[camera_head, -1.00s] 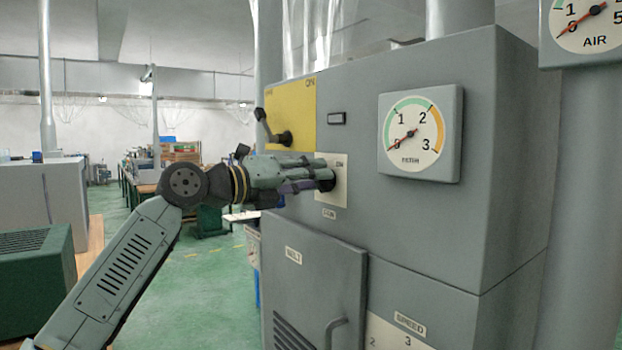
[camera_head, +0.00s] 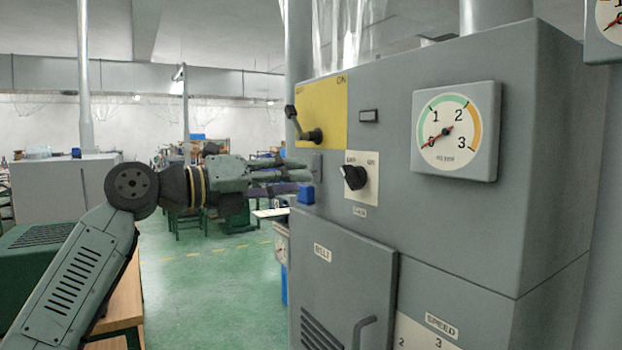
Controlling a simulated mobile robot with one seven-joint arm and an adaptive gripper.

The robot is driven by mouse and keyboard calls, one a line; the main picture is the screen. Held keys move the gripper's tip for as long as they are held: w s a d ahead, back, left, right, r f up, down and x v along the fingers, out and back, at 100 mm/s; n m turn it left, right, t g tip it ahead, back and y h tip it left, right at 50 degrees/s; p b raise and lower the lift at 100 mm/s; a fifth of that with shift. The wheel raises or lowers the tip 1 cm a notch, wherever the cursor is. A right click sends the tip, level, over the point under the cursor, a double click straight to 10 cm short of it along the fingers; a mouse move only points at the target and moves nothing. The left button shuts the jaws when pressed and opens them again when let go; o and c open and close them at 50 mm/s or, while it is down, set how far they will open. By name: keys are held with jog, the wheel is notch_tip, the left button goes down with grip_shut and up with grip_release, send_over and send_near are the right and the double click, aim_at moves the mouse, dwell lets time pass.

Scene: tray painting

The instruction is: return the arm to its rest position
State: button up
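My gripper (camera_head: 304,178) is in the middle left of the head view, at the end of my grey-green arm. It points right towards the grey machine cabinet (camera_head: 470,170). Its fingers look apart with nothing between them. The black rotary knob (camera_head: 354,177) on its white plate shows fully, to the right of the fingertips and clear of them. The knob is tilted, its upper end to the left. My arm rises from the lower left, bends at the elbow and runs nearly level to the gripper.
The cabinet has a yellow panel (camera_head: 335,105) with a lever (camera_head: 305,128), and a round gauge (camera_head: 456,131) with its needle near 0. A green box (camera_head: 45,245) stands behind my arm at left. Green floor (camera_head: 215,290) lies open between arm and cabinet.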

jog(key=shift+s+a, duration=0.25)
jog(key=shift+a, duration=0.05)
